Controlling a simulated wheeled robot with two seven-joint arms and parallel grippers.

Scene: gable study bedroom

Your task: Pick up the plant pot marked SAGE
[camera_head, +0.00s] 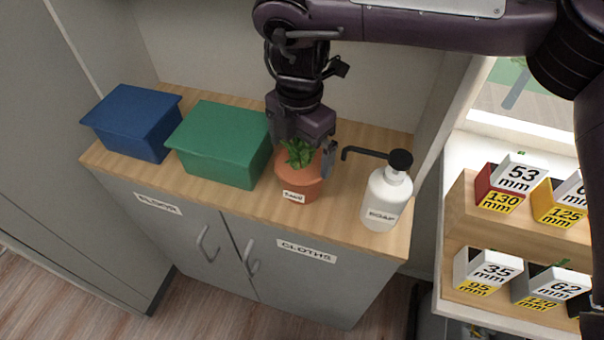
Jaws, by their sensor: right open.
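A terracotta plant pot (299,184) with a leafy green plant stands upright on the wooden counter. It has a small white label on its front, too small to read for sure. My right gripper (304,152) points down from above with its jaws open. Its fingers are to either side of the green leaves, just over the pot's rim. One finger is at the pot's right side, and the other is partly hidden behind the gripper body. I cannot tell whether either finger touches the pot. My left gripper is not in view.
A white pump bottle (385,196) with a black spout stands close to the pot's right, its spout pointing toward the gripper. A green lidded box (222,145) and a blue box (134,122) stand to the left. A shelf with labelled boxes (507,183) is at the right.

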